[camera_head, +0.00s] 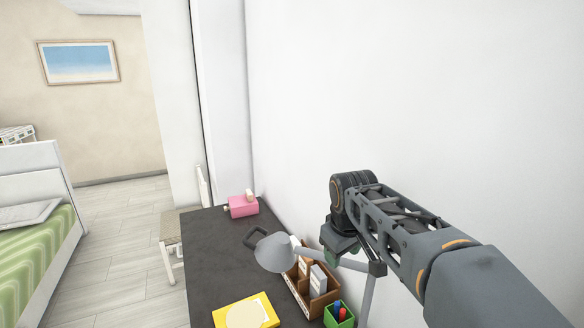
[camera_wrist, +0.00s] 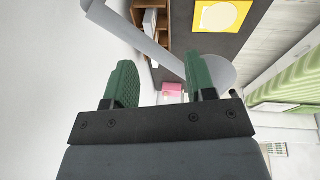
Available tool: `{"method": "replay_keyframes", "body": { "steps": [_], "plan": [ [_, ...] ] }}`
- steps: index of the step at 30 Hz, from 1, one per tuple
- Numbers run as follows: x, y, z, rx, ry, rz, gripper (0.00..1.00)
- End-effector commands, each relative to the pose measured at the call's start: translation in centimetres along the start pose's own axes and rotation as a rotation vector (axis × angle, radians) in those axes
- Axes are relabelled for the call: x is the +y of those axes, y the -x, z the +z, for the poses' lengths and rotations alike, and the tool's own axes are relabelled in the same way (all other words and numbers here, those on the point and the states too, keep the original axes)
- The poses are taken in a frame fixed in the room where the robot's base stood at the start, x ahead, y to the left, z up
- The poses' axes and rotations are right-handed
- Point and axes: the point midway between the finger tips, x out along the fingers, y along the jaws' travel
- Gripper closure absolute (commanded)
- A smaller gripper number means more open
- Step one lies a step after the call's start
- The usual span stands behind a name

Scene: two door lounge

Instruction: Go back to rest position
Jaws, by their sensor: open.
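My gripper (camera_wrist: 161,85) shows in the wrist view as two green fingers set well apart, with nothing held between them. In the head view my arm reaches in from the lower right, and the gripper (camera_head: 329,254) hangs above the desk near the wall, partly hidden by my wrist and the lamp arm. The grey desk lamp (camera_head: 273,253) stands just in front of it, its head to the left of the gripper. Whether the gripper touches the lamp I cannot tell.
The dark desk (camera_head: 205,262) holds a pink box (camera_head: 243,207), a yellow item (camera_head: 228,316), a wooden organizer (camera_head: 301,293) and a green pen cup (camera_head: 338,320). The white wall (camera_head: 420,110) is close behind my arm. A stool (camera_head: 171,240) and bed (camera_head: 35,255) stand left, with clear floor (camera_head: 120,255) between.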

Motion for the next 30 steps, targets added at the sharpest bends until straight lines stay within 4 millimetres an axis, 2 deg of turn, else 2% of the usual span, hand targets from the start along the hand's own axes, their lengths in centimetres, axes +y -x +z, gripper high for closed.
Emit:
{"method": "replay_keyframes", "body": {
  "steps": [1,9,12,15,19,30],
  "plan": [
    [-0.5,-0.7,1.7,0.012,-0.080,-0.002,0.49],
    [-3.2,-4.5,10.3,0.080,-0.443,-0.007,0.49],
    [-4.2,-5.4,13.0,0.096,-0.510,-0.005,0.49],
    [-4.8,-5.8,14.9,0.105,-0.530,-0.001,0.49],
    [-4.9,-5.5,16.0,0.125,-0.545,0.009,0.49],
    [-4.6,-4.8,16.1,0.150,-0.557,0.021,0.49]
  ]
}}
